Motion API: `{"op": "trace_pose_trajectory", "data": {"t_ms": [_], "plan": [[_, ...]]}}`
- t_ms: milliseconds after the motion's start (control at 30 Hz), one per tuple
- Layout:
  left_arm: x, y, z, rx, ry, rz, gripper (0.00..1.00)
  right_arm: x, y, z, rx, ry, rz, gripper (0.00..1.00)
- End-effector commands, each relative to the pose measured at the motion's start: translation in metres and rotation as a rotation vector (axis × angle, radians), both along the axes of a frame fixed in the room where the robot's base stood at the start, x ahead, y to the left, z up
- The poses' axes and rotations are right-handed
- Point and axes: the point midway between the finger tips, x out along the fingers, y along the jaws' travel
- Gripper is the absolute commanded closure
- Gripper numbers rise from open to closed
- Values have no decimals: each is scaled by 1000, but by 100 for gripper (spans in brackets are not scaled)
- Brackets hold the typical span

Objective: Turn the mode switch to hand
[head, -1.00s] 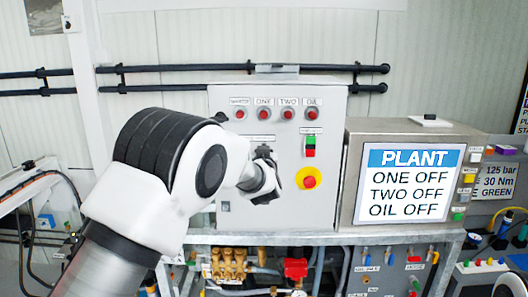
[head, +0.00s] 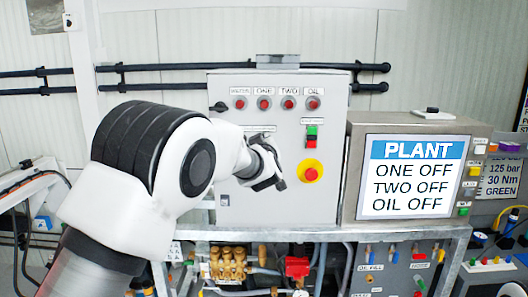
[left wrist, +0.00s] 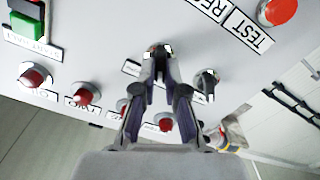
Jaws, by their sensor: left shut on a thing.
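My left gripper (head: 268,165) is at the front of the grey control cabinet (head: 235,205), left of the emergency stop. In the left wrist view its fingers (left wrist: 160,52) are close together against the panel, shut on a small part there, which I take to be the mode switch. The fingertips hide most of it, so I cannot read its position. A separate black knob (left wrist: 206,84) stands beside the fingers in that view, apart from them. The plant screen (head: 411,177) reads ONE OFF, TWO OFF, OIL OFF. My right gripper is not in view.
A row of red lamps or buttons (head: 288,104) is above the gripper. The red emergency stop (head: 311,174) on its yellow ring and the green and red push buttons (head: 311,136) are to its right. Brass and red pump parts (head: 297,267) lie below the cabinet.

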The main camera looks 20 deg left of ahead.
Motion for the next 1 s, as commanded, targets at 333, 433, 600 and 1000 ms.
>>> {"op": "trace_pose_trajectory", "data": {"t_ms": [333, 433, 600, 1000], "plan": [[0, 1, -3, -224, -64, 0, 100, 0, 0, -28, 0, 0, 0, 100], [0, 1, -2, -261, -75, 0, 100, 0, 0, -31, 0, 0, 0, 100], [0, 1, -1, -299, -86, 0, 100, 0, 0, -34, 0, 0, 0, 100], [0, 1, -1, -308, -87, -1, 100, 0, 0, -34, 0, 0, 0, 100]]}}
